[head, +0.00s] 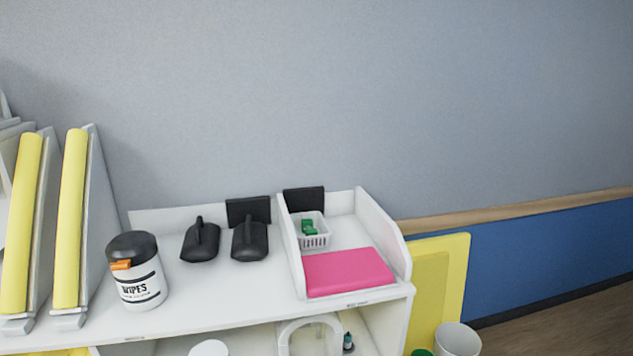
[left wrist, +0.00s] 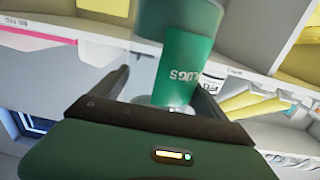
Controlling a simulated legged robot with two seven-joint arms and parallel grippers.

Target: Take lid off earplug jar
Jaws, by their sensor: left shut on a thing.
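The earplug jar (left wrist: 185,70) shows in the left wrist view, with a green band whose white letters end in "LUGS" and read upside down. A dull grey-green part of it runs off the top edge. A clear, pale end (left wrist: 160,102) of it sits close to my gripper's palm. My left gripper (left wrist: 160,82) is shut on the jar, one dark finger on each side. I cannot tell whether the fingers press on the lid or the body. My right gripper is in no view.
In the head view a wipes tub (head: 140,285), two black scoop-shaped things (head: 225,240), a white basket (head: 312,238) and a pink block (head: 347,271) stand on the white shelf top (head: 215,305). Yellow-edged binders (head: 70,215) stand at left. A white cup (head: 457,338) is at lower right.

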